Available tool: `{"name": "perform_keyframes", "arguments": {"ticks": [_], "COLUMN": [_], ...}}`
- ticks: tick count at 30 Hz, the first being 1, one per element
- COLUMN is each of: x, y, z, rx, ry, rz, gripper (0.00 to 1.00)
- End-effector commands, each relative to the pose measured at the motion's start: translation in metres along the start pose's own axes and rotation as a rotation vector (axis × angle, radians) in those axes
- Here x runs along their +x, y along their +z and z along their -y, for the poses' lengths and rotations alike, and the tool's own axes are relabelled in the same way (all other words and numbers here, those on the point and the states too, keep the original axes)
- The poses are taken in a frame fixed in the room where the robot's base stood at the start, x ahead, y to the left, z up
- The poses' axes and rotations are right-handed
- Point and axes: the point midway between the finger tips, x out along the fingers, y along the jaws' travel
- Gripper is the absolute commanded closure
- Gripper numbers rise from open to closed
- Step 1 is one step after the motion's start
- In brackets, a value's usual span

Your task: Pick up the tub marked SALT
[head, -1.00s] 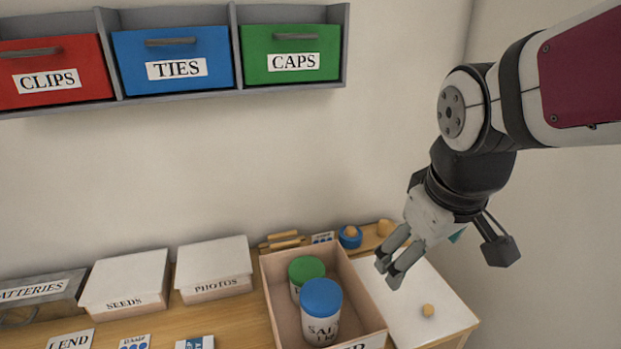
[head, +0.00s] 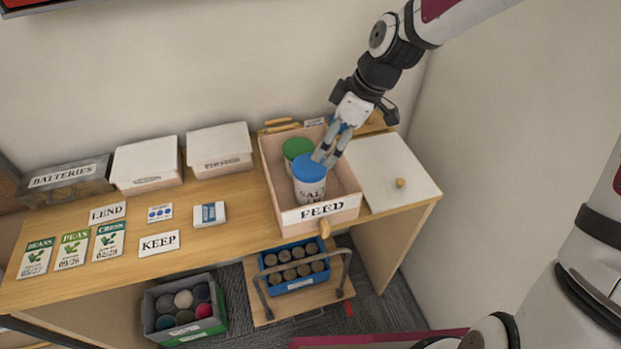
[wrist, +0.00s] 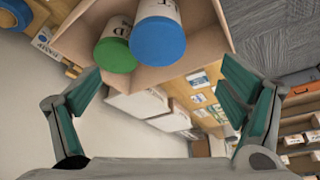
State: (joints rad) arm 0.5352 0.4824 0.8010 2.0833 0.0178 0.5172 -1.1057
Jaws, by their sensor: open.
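The tub marked SALT (head: 310,186) is white with a blue lid and stands upright in the FEED box (head: 352,207). In the wrist view its blue lid (wrist: 158,42) shows near the top, between the finger lines. A green-lidded tub (head: 298,149) stands close behind it in the same box; its lid (wrist: 115,56) is also in the wrist view. My gripper (head: 328,158) is open and empty, with its fingertips over the box near the back right of the blue lid. I cannot tell whether a finger touches the lid.
A white board (head: 395,172) with a small tan knob lies right of the box. White lidded boxes (head: 219,150) stand to the left. Cards and seed packets (head: 75,249) lie at the front left. A blue crate (head: 294,268) sits under the desk.

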Motion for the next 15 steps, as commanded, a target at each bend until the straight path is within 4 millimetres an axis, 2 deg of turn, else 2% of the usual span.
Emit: {"name": "perform_keyframes", "arguments": {"ticks": [9, 15], "x": [0.060, 0.077], "y": [0.001, 0.001], "z": [0.001, 0.000], "rx": [-0.001, 0.001], "ry": [-0.005, -0.002], "rz": [0.003, 0.003], "gripper": [0.10, 0.10]}}
